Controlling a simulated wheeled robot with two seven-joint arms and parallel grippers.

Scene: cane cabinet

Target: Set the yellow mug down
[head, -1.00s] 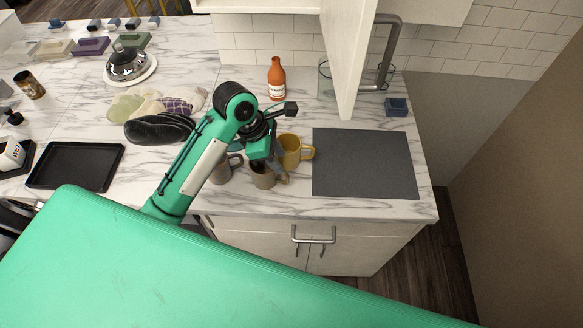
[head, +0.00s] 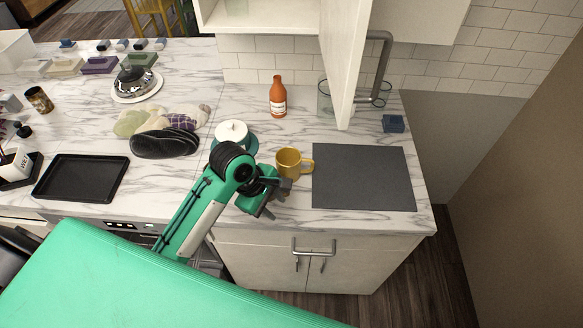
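The yellow mug (head: 289,158) is upright on the marble counter, just left of the dark grey board, with its handle pointing right. My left gripper (head: 279,190) is at the near side of the mug, low over the counter's front part. Its fingers are small and partly hidden by the wrist, so I cannot tell whether they are open, or whether they touch the mug. My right gripper is not in view.
The dark grey board (head: 364,178) lies right of the mug. An orange bottle (head: 278,98) stands behind it. A white-topped teal item (head: 232,133) is left of it. A cabinet door (head: 343,65) hangs open above the counter. A black tray (head: 82,178) lies at left.

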